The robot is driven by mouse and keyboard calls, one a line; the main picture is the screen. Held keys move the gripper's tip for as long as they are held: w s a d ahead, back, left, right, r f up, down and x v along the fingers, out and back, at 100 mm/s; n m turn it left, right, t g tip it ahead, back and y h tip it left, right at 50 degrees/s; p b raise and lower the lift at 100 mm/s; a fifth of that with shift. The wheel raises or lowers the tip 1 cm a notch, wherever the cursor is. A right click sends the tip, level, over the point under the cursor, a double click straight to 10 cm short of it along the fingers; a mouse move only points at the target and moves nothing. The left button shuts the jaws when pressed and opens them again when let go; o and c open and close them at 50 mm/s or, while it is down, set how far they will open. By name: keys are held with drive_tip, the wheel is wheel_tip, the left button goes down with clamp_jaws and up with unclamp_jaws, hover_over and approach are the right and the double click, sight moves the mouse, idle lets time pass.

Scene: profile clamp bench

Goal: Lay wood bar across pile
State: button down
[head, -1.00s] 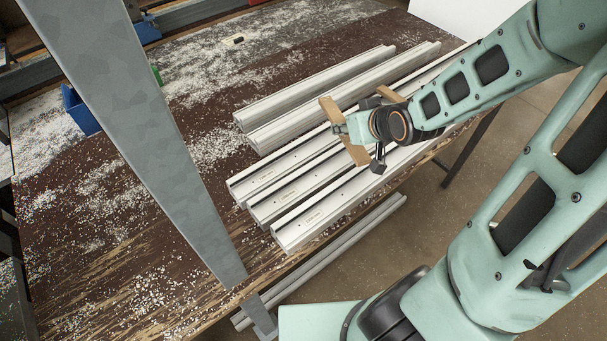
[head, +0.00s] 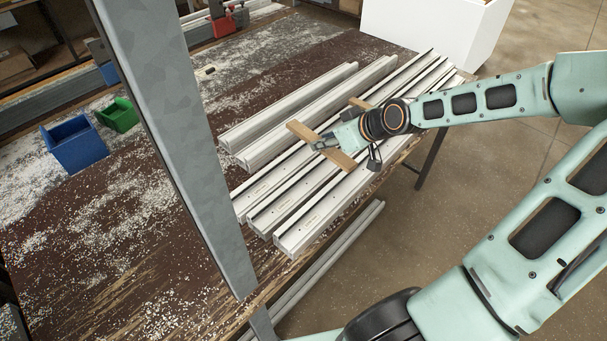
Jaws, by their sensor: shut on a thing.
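A light brown wood bar (head: 344,160) lies crosswise over the row of pale metal profiles (head: 309,211) on the bench. My gripper (head: 325,143) is shut on the bar near its middle; its fingers and wrist cover part of it. The bar's far left end reaches over the profiles at the back, and its near end is over the front ones. I cannot tell whether the bar touches the profiles or is a little above them. A second wood piece (head: 359,103) shows across the profiles behind my wrist, partly hidden.
A grey metal post (head: 180,130) stands in front at the left. Blue (head: 75,145) and green (head: 118,115) bins sit on the chip-strewn bench (head: 110,235) at the left. A white box (head: 430,30) stands behind. More profiles (head: 325,262) lie below the bench's front edge.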

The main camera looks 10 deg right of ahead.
drive_tip(key=w+d+r+n, duration=0.1)
drive_tip(key=w+d+r, duration=0.15)
drive_tip(key=d, duration=0.65)
drive_tip(key=shift+g+y, duration=0.3)
drive_tip(key=a+f, duration=0.1)
drive_tip(key=a, duration=0.1)
drive_tip(key=s+a+f, duration=0.1)
drive_tip(key=a, duration=0.2)
drive_tip(key=s+a+f, duration=0.1)
drive_tip(key=a, duration=0.2)
drive_tip(key=shift+s+a+f, duration=0.1)
drive_tip(key=shift+s, duration=0.05)
drive_tip(key=a+f, duration=0.1)
drive_tip(key=a+f+b, duration=0.1)
drive_tip(key=a+f, duration=0.1)
drive_tip(key=a+f+b, duration=0.1)
drive_tip(key=f, duration=0.1)
drive_tip(key=shift+s+a+f, duration=0.15)
drive_tip(key=shift+s+a, duration=0.05)
drive_tip(key=shift+s, duration=0.2)
drive_tip(key=f+b, duration=0.2)
drive_tip(key=f, duration=0.1)
drive_tip(key=shift+a+f, duration=0.15)
drive_tip(key=shift+a, duration=0.2)
drive_tip(key=shift+d+f, duration=0.1)
drive_tip(key=shift+f, duration=0.05)
